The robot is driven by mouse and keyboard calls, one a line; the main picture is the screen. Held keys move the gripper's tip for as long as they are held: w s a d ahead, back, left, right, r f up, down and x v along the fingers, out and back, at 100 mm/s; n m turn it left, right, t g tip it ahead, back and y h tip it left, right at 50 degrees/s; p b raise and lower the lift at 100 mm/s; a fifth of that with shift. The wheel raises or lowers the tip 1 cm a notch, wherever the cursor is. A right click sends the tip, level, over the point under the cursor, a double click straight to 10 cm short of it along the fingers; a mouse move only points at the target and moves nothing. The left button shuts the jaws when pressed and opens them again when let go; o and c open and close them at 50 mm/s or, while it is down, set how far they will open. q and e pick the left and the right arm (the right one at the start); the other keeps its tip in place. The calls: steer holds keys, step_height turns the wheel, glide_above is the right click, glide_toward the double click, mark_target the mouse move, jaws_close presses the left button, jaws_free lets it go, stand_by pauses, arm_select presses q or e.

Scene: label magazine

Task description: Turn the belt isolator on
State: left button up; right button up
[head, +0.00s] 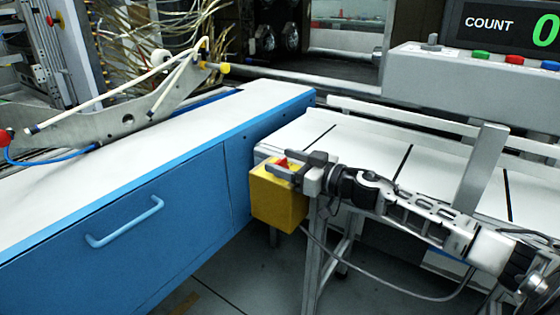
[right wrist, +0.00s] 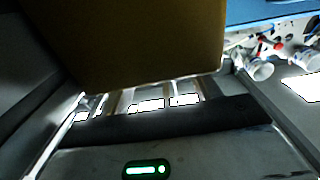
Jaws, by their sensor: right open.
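The belt isolator is a yellow box (head: 277,205) at the near end of the white conveyor, with a red knob (head: 282,162) showing at its top. My right gripper (head: 283,167) is open at the top of the box, with its fingers beside the red knob. The fingers hide part of the knob, so I cannot tell its exact angle or whether they touch it. In the right wrist view, the box's yellow face (right wrist: 150,40) fills the upper middle and the knob cannot be made out. My left gripper is not in view.
A blue cabinet (head: 170,210) with a white top stands left of the box. The white conveyor (head: 370,150) runs behind my right arm, with a grey upright (head: 482,165) on it. A grey console (head: 470,75) with coloured buttons and a count display (head: 505,27) stands behind.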

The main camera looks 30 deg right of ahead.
steer(key=shift+x, duration=0.85)
